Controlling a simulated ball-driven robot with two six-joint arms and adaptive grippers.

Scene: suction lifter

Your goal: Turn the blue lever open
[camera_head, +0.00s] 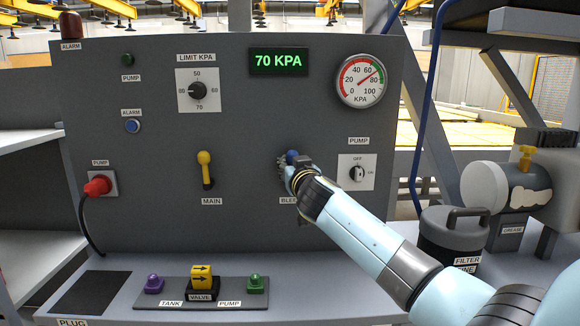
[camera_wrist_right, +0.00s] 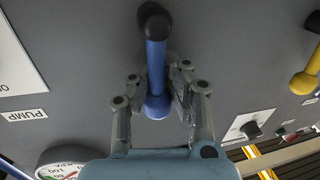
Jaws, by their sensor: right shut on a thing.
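The blue lever (camera_head: 292,155) is on the grey panel above a partly hidden label that reads "BLEE". In the head view only its blue knob shows; my right gripper hides the rest. My right gripper (camera_head: 287,169) is shut on it. In the right wrist view the lever (camera_wrist_right: 156,62) runs from a dark pivot to a round knob, and the fingers (camera_wrist_right: 152,95) stand on either side of its knob end. That view is turned over, so the knob end is up on the panel. My left gripper is not in view.
A yellow MAIN lever (camera_head: 205,168) stands left of the blue one. The PUMP switch (camera_head: 357,174) is to the right and a gauge (camera_head: 361,81) above it. The display (camera_head: 279,62) reads 70 KPA. A yellow valve block (camera_head: 202,278) sits on the ledge below.

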